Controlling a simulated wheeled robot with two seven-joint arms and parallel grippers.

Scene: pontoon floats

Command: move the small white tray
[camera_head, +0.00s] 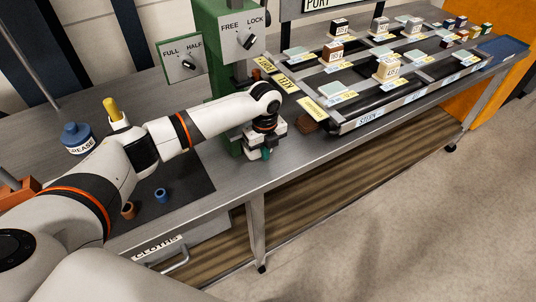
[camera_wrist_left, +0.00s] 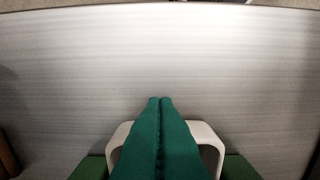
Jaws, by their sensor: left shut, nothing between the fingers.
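My left gripper (camera_head: 266,153) is low over the metal bench, just in front of the green post (camera_head: 228,100). Its green fingers are shut with nothing between them; they also show in the wrist view (camera_wrist_left: 160,100). A white curved piece (camera_wrist_left: 205,135) shows behind both sides of the fingers; I cannot tell whether it is the small white tray or another part. No white tray can be picked out surely in the head view. My right gripper is not in view.
The metal bench (camera_head: 215,150) has its front edge close to the gripper. At right stands a dark rack (camera_head: 380,100) with several blocks, pale flat pieces and yellow labels. A grease pot (camera_head: 77,137) and blue (camera_head: 161,195) and brown (camera_head: 127,210) cups are at left.

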